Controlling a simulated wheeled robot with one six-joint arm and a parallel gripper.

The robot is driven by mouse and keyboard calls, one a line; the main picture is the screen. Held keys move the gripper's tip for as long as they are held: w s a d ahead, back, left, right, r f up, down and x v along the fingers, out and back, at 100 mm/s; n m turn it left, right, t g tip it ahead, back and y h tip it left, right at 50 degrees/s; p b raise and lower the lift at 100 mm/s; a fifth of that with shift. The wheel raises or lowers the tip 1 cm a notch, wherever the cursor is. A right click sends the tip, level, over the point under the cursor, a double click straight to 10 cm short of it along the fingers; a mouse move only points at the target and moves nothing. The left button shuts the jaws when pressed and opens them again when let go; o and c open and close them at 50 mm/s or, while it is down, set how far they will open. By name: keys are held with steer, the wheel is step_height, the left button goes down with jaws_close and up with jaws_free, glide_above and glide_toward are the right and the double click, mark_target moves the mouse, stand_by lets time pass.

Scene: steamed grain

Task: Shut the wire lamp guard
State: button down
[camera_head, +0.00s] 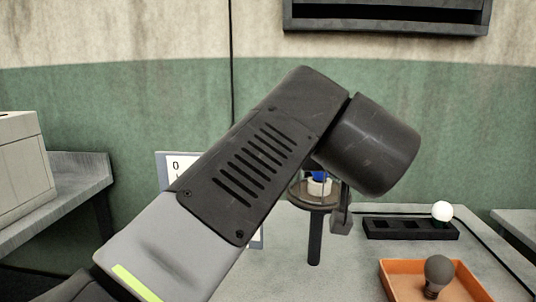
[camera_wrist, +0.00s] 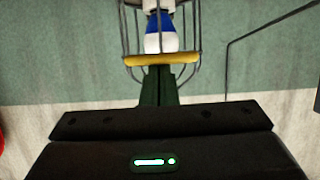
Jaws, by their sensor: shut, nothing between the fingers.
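The lamp stands on a dark post (camera_head: 315,240) with a round plate, partly behind my arm. A blue and white part (camera_head: 319,183) shows above the plate. In the wrist view, the thin wires of the lamp guard (camera_wrist: 196,35) run along the sides of a blue and white part (camera_wrist: 160,30), with a yellow band (camera_wrist: 160,59) across one end. My gripper (camera_wrist: 161,72) is shut and empty, its fingers close to the yellow band; contact cannot be told. Most of the guard is hidden in the head view, and whether it is open or shut is unclear.
An orange tray (camera_head: 400,291) holding a grey bulb (camera_head: 437,272) lies on the right of the table. Behind it is a black rack (camera_head: 385,231) with a white bulb (camera_head: 442,211). A white sign stands left, partly behind my arm.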

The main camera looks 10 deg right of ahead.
steer(key=w+r+p, duration=0.1)
steer(key=r+p, duration=0.1)
steer(key=r, duration=0.1)
steer(key=shift+w+d+p, duration=0.2)
steer(key=shift+w+p, duration=0.15)
steer(key=shift+w, duration=0.05)
steer(key=shift+s+r, duration=0.1)
steer(key=shift+r, duration=0.15)
steer(key=v, duration=0.9)
steer(key=shift+s+f, duration=0.25)
steer(key=shift+f, duration=0.1)
steer(key=shift+a, duration=0.1)
steer(key=shift+w, duration=0.1)
steer(key=x, duration=0.9)
steer(key=shift+w+r, duration=0.25)
steer(key=shift+w, duration=0.15)
steer(key=shift+d+f, duration=0.1)
steer(key=shift+d, duration=0.1)
